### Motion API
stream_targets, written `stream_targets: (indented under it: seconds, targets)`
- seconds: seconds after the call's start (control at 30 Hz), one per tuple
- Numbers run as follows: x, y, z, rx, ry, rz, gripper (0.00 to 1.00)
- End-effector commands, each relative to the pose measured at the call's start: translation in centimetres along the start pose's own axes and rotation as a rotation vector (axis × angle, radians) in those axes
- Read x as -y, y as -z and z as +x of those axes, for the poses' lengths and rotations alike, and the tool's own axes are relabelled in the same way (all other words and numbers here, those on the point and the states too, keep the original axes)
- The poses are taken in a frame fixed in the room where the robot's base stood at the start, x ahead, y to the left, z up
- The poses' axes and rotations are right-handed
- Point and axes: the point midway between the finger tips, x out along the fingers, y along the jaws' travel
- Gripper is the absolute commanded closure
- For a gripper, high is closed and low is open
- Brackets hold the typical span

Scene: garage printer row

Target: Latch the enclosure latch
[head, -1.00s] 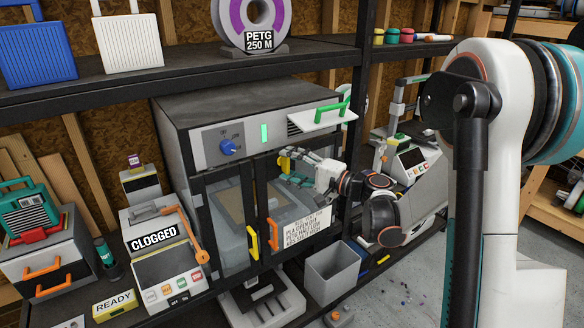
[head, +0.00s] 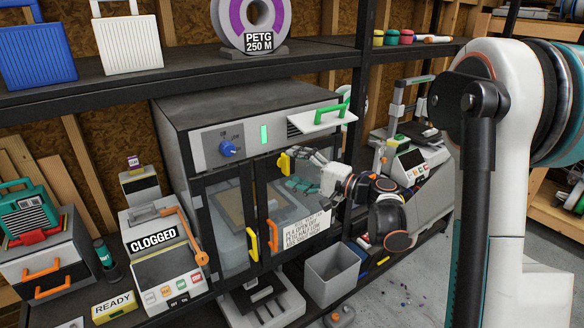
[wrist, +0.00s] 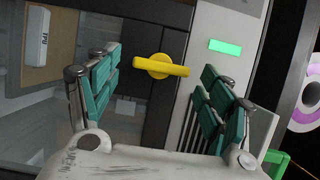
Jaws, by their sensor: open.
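The enclosure (head: 245,130) is a grey and black cabinet with two glazed door panels. The yellow enclosure latch (head: 285,163) is a knob with a bar near the top of the doors. The bar looks roughly upright in the head view. In the wrist view the latch (wrist: 160,66) shows its bar lying nearly level across a round hub, against a dark frame strip. My gripper (head: 304,170) is open and empty, just right of the latch. In the wrist view its teal-padded fingers (wrist: 162,98) are spread wide, with the latch between and beyond them, apparently untouched.
A white flap with a green handle (head: 322,118) juts out above my gripper. A yellow door handle (head: 253,243) and an orange one (head: 272,234) are below. A blue dial (head: 228,148) is on the panel. A grey bin (head: 333,275) stands beneath.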

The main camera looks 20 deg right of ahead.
Motion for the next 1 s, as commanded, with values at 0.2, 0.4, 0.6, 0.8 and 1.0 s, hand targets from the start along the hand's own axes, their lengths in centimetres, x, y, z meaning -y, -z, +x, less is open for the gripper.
stream_targets:
  seconds: [0.2,0.4,0.6,0.8,1.0]
  targets:
    - [0.0,0.1,-4.6,-0.004,0.0,0.0,0.27]
    - [0.0,0.1,-8.2,-0.003,0.0,0.0,0.27]
    - [-0.1,0.0,-10.1,-0.002,0.0,0.0,0.27]
    - [-0.1,-0.1,-10.4,0.001,0.0,0.0,0.27]
    - [-0.1,0.0,-10.4,0.001,0.0,0.0,0.27]
